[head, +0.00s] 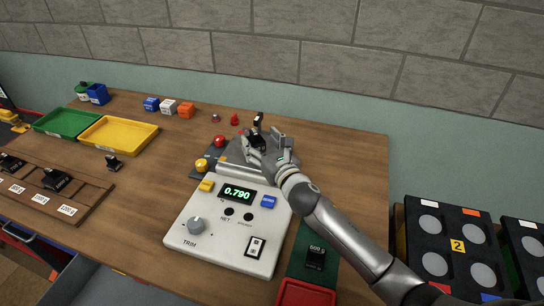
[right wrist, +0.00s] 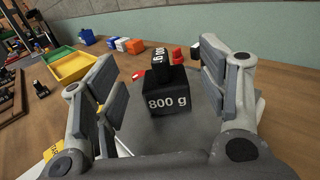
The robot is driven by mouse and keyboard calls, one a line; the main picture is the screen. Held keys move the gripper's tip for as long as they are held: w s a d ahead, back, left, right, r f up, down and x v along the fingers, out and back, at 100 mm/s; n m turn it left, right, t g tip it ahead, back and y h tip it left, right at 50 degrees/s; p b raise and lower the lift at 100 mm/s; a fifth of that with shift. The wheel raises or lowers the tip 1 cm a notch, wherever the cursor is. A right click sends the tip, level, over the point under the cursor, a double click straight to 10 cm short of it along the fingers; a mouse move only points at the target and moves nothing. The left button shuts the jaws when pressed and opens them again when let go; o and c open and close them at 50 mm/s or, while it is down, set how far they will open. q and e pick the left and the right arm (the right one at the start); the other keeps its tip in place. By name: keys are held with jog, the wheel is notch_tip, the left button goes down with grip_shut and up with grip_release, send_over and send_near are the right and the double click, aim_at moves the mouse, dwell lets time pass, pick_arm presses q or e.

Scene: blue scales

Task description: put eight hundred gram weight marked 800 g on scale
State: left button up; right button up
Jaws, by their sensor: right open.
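The black 800 g weight (right wrist: 168,93), marked "800 g", stands upright on the grey scale pan (right wrist: 205,110) in the right wrist view. My right gripper (right wrist: 165,85) is open, with one finger on each side of the weight and gaps between. The scale display (head: 237,194) reads 0.790. My left gripper is not in view.
A 600 g weight (head: 316,257) stands on a green strip near a red tray (head: 305,293). A wooden rack (head: 70,205) with dark weights is at left. Yellow (head: 120,133) and green (head: 68,122) trays and small coloured blocks lie behind.

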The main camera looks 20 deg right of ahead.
jog(key=s, duration=0.3)
jog(key=s+d+b, duration=0.1)
jog(key=s, duration=0.3)
jog(key=shift+s+d, duration=0.2)
